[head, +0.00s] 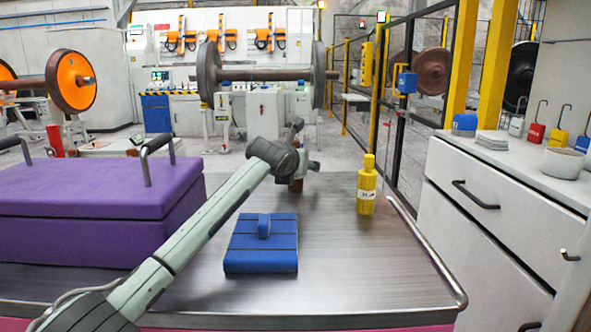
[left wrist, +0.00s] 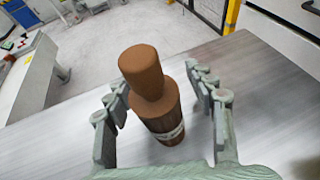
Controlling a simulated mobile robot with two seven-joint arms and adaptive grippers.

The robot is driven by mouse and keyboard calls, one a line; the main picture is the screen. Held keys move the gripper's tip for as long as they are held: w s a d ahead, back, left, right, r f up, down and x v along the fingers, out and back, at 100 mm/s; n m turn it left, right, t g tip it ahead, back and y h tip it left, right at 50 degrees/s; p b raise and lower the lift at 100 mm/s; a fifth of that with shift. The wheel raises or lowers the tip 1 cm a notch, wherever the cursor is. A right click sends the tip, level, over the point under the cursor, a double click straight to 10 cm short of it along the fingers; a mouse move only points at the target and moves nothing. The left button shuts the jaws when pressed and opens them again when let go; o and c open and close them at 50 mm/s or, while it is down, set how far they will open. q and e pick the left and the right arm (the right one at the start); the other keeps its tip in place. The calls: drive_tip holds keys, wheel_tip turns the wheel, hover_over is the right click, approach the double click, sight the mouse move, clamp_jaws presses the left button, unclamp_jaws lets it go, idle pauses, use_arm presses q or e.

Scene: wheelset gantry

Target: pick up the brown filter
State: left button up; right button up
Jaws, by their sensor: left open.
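The brown filter (left wrist: 150,85) stands on the metal bench top in the left wrist view, with a rounded brown upper part, a darker brown body and a pale label band. In the head view only its lower part (head: 296,185) shows, below my left gripper (head: 304,155). In the left wrist view my left gripper (left wrist: 160,88) is open, with one finger on each side of the filter and gaps visible between them. My right gripper is not in view.
On the metal bench (head: 330,245), a blue block with a handle (head: 262,252) lies in front and a yellow bottle (head: 367,190) stands to the right. A purple case (head: 90,212) with dark handles fills the left. White drawers (head: 500,215) border the right.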

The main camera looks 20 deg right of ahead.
use_arm(q)
drive_tip(key=shift+c, duration=0.5)
clamp_jaws()
drive_tip(key=shift+a+r, duration=0.1)
drive_tip(key=shift+r, duration=0.05)
